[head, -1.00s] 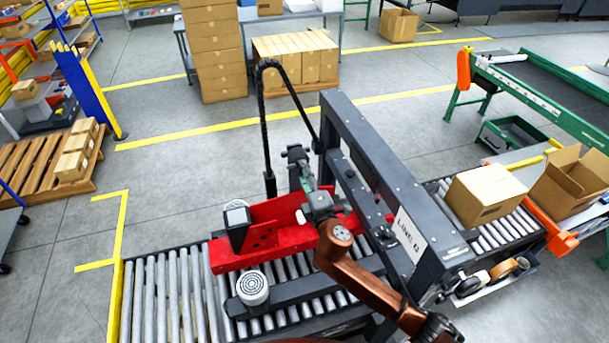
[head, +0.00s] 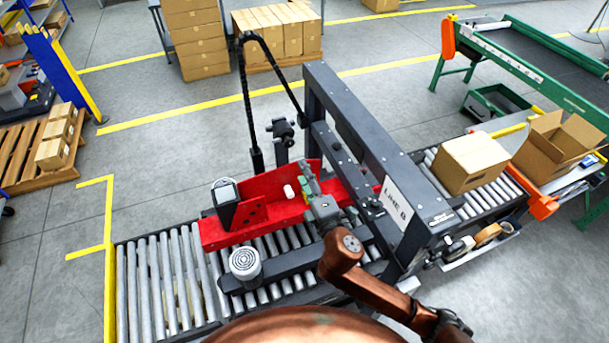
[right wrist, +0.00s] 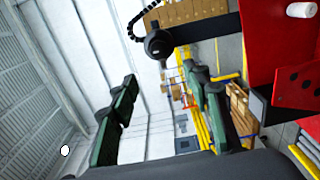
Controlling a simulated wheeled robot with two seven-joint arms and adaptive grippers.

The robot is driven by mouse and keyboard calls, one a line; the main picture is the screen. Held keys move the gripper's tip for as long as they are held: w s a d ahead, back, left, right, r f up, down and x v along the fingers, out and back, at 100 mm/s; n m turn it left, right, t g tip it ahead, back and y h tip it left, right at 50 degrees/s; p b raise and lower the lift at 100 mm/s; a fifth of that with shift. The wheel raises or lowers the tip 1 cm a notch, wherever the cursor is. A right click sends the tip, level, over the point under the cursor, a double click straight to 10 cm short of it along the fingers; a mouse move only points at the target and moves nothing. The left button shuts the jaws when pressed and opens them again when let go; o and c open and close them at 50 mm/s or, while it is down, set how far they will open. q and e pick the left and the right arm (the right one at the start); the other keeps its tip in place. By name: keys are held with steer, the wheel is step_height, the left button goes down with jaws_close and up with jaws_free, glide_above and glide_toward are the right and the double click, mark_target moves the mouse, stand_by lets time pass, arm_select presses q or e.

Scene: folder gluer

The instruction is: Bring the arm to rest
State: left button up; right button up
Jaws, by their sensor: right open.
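My right gripper (head: 306,180) is open and empty in the head view, in front of the red machine part (head: 255,218) on the roller conveyor. A small white cylinder (head: 290,191) sticks out from the red part, just left of the gripper and apart from it. In the right wrist view the two dark green fingers of the gripper (right wrist: 165,110) stand wide apart with nothing between them. The red part (right wrist: 283,65) and the white cylinder (right wrist: 300,10) show at the right edge there. My left gripper is not in view.
A dark frame with a "LINE 8" sign (head: 398,203) stands close right of my gripper. A black hooped post (head: 250,110) rises behind. A closed carton (head: 469,163) and an open carton (head: 556,142) are at the right.

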steer(key=shift+f, duration=0.1)
stand_by(0.4)
